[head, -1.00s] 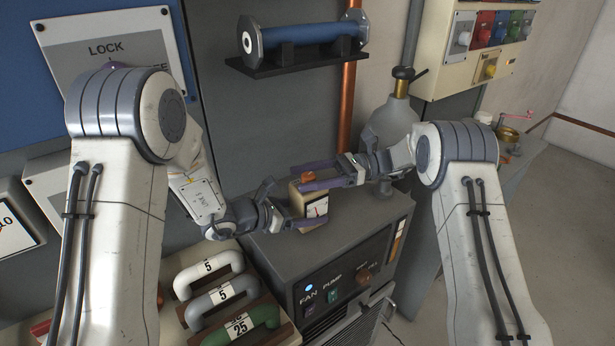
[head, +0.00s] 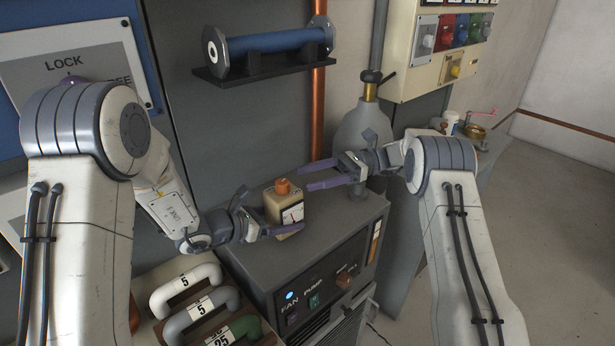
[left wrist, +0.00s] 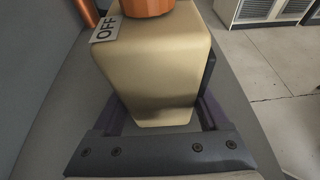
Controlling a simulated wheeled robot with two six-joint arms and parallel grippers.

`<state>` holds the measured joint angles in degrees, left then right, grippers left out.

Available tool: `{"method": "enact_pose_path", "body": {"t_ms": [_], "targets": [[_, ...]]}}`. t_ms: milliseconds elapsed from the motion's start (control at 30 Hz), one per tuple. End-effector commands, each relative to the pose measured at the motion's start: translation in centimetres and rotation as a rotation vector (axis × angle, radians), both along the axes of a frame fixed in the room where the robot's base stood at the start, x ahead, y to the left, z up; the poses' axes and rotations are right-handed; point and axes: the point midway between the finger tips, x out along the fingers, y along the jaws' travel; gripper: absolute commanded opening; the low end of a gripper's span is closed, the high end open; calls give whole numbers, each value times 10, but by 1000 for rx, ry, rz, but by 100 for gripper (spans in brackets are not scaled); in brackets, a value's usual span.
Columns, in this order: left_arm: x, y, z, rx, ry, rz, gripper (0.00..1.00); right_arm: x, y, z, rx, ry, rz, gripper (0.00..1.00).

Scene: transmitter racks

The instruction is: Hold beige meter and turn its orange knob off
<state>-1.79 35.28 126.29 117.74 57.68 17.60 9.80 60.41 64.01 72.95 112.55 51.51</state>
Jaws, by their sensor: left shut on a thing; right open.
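The beige meter (head: 272,208) is upright on or just above the grey cabinet top, its white dial (head: 293,213) facing front right. Its orange knob (head: 283,186) is on top. My left gripper (head: 280,220) is shut on the meter's lower body, one purple finger showing below the dial. In the left wrist view the meter (left wrist: 155,70) sits between both fingers. An OFF label (left wrist: 107,29) lies beside the partly cut-off knob (left wrist: 146,7); the knob's pointer cannot be made out. My right gripper (head: 308,177) is open and empty, just right of the knob and apart from it.
The grey cabinet (head: 330,235) has fan and pump switches in front. Several U-shaped handles (head: 190,285) stand at lower left. A blue cylinder (head: 275,42) on a shelf is above. A grey bottle (head: 362,130) stands behind my right gripper.

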Motion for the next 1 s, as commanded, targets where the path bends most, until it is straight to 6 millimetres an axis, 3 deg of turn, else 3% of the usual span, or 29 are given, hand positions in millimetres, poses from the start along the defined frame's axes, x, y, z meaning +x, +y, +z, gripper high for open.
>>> {"method": "enact_pose_path", "body": {"t_ms": [167, 367, 567, 633, 800, 1000], "targets": [[0, 0, 0, 0, 0, 1, 0, -5, 7, 3, -69, -192, 44, 69], [0, 0, 0, 1, 1, 1, 0, -10, 8, 8, -228, -718, 229, 69], [0, 0, 0, 0, 0, 1, 0, -4, -6, 25, -358, -1296, 580, 69], [0, 0, 0, 0, 0, 1, 0, -1, -8, 36, -379, -1484, 767, 69], [0, 0, 0, -1, 1, 0, 0, -8, 28, 65, -323, -1761, 1286, 69], [0, 0, 0, -1, 1, 0, 0, -20, 62, 87, -262, -1832, 1598, 69]]}}
